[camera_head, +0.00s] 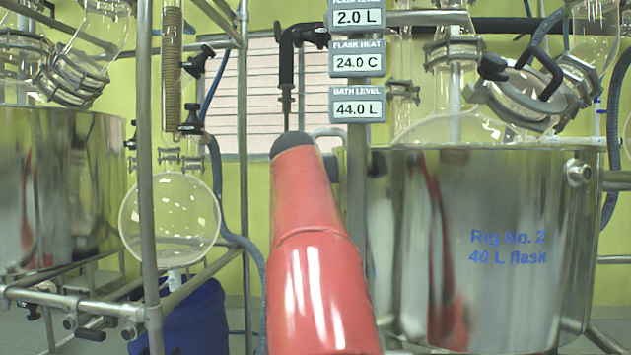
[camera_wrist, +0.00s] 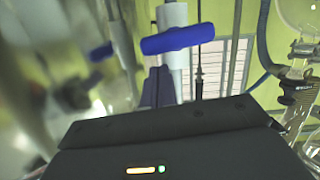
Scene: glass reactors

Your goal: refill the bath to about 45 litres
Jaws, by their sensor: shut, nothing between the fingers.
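The steel bath (camera_head: 480,250) marked "Rig No. 2 40 L flask" stands at right in the head view, with a round glass flask (camera_head: 450,128) in its top. The bath level display (camera_head: 357,105) reads 44.0 L. In the wrist view a blue T-shaped valve handle (camera_wrist: 178,39) lies nearly crosswise on a pale vertical pipe. My gripper (camera_wrist: 158,84) is shut and empty just below the handle; I cannot tell whether it touches it. In the head view my red arm hides the gripper and the handle.
A black bent fitting (camera_head: 286,60) hangs above my arm. A second steel bath (camera_head: 60,190) and a glass sphere (camera_head: 170,218) on a metal frame stand at left.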

